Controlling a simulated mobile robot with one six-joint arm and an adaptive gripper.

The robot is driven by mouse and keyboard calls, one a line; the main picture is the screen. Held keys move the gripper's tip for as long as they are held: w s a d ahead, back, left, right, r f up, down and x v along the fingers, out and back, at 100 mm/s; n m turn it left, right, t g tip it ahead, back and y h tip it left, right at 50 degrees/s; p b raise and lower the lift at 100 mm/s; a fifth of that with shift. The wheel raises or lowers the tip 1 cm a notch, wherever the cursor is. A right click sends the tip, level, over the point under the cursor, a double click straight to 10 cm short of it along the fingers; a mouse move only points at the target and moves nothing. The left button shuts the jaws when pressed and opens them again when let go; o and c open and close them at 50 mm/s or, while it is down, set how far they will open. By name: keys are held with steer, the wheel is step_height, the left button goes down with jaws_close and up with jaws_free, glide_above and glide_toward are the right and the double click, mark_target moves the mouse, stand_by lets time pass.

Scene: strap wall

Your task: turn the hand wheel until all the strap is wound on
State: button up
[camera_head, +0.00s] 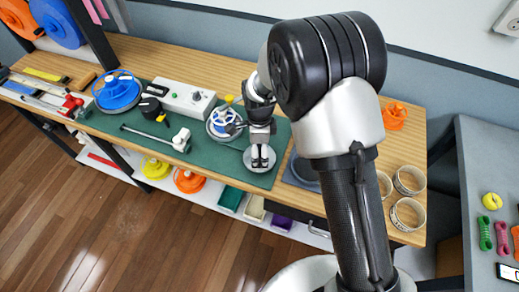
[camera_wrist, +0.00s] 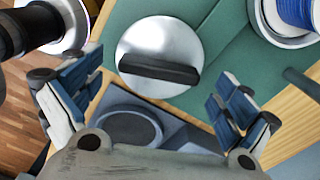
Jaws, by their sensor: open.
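A blue spoked wheel (camera_head: 222,120) sits in a silver dish on the green mat, left of my gripper (camera_head: 262,154). In the wrist view a blue ribbed drum (camera_wrist: 298,14) stands in a pale dish at the top right, cut by the frame edge. A silver disc (camera_head: 251,166) lies below my gripper; the wrist view shows it (camera_wrist: 150,42) with a black bar (camera_wrist: 160,69) across it. My gripper (camera_wrist: 157,75) is open and empty, its blue-padded fingers wide apart. I cannot make out the strap clearly.
A larger blue wheel (camera_head: 118,91) and a white box with knobs (camera_head: 182,98) stand on the bench to the left. Several pale rings (camera_head: 408,214) and an orange piece (camera_head: 393,116) are on the right. A dark square base (camera_wrist: 130,123) lies near my gripper.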

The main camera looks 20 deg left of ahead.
step_height(320, 180, up, 11)
stand_by(0.3)
stand_by(0.6)
steer(key=s+d+r+n+t, duration=0.1)
steer(key=s+d+r+n, duration=0.15)
steer(key=d+r, duration=0.45)
steer(key=s+d+r+n+t, duration=0.1)
steer(key=s+d+r+n, duration=0.15)
steer(key=d+r, duration=0.45)
steer(key=s+d+r+n+t+b, duration=0.1)
steer(key=s+d+r+n+t, duration=0.1)
steer(key=s+d+n, duration=0.7)
steer(key=s+d, duration=0.4)
steer(key=s, duration=0.2)
steer(key=shift+s+r+n+t+b, duration=0.3)
steer(key=shift+b, duration=0.05)
steer(key=shift+d, duration=0.1)
steer(key=shift+c, duration=0.2)
